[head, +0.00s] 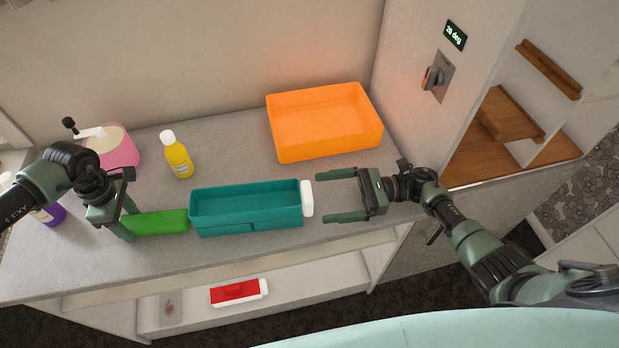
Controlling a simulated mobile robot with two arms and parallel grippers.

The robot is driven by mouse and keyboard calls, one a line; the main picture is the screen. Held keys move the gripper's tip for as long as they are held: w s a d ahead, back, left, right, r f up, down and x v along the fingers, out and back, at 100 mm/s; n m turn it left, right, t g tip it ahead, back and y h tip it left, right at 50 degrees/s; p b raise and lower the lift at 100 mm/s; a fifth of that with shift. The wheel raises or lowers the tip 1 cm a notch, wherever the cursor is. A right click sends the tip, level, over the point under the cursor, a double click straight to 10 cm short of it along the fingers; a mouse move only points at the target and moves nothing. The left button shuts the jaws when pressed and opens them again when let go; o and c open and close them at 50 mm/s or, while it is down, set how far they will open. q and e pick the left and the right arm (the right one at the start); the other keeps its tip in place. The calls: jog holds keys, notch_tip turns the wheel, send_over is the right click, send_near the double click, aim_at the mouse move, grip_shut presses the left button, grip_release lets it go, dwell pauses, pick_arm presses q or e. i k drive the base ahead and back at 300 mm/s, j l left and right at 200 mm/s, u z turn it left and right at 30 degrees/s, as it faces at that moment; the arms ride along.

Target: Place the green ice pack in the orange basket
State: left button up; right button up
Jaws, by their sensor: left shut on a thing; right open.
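The green ice pack (160,221) is a flat bright green block at the left of the counter, close against the left end of a teal bin. My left gripper (128,226) is shut on its left end. The orange basket (325,142) is an open rectangular tub at the back right of the counter, and it looks empty. My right gripper (328,198) is open, with its fingers pointing left toward the white end of the teal bin, and nothing is held between them.
The teal bin (247,216) stands mid-counter, in front of the basket. A yellow bottle (177,155), a pink container with a crank (113,148) and a purple bottle (48,214) stand at left. A red, white-ended box (238,292) lies on the lower shelf. A wall with a switch (434,78) rises at right.

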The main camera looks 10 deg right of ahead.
aim_at(322, 129)
jog(key=k, duration=1)
